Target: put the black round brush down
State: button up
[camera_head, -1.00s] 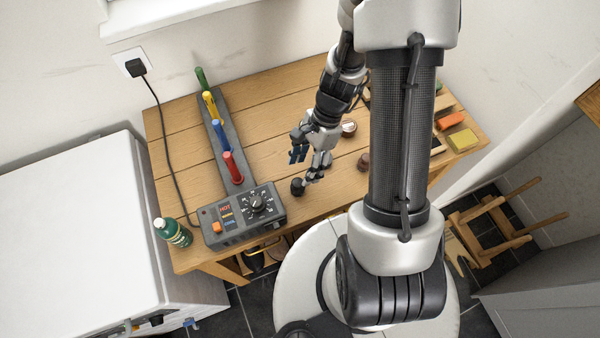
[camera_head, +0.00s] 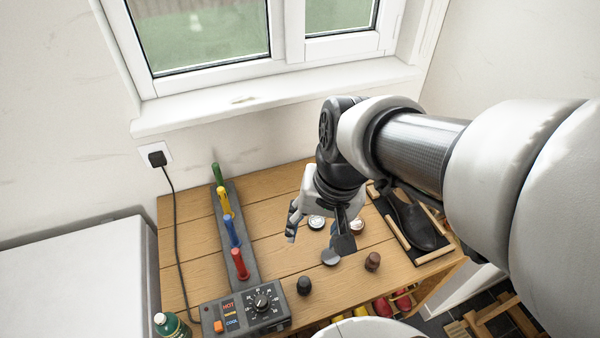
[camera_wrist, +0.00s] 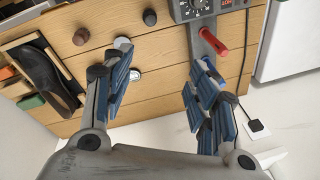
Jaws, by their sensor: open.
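The black round brush (camera_head: 304,285) stands on the wooden bench (camera_head: 285,250), just right of the dial box. It also shows at the top of the wrist view (camera_wrist: 149,17), free of the fingers. My gripper (camera_head: 318,235) is open and empty, above the bench and farther back than the brush. In the wrist view its blue-padded fingers (camera_wrist: 165,90) are spread wide with nothing between them.
A brown round brush (camera_head: 372,261), a grey disc (camera_head: 330,257) and small tins (camera_head: 316,222) stand nearby. A rack of coloured handles (camera_head: 232,235) runs to the dial box (camera_head: 245,310) on the left. A dark shoe (camera_head: 410,222) lies at the right. The window sill (camera_head: 270,105) is behind.

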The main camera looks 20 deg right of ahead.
jog(key=s+r+n+t+h, duration=0.1)
jog(key=s+r+n+t, duration=0.1)
jog(key=s+r+n, duration=0.3)
jog(key=shift+s+a+t, duration=0.3)
jog(key=shift+s, duration=0.15)
notch_tip(320, 180, down, 5)
jog(key=b, duration=0.4)
jog(key=shift+r+b, duration=0.2)
jog(key=shift+b, duration=0.2)
dwell(0.3)
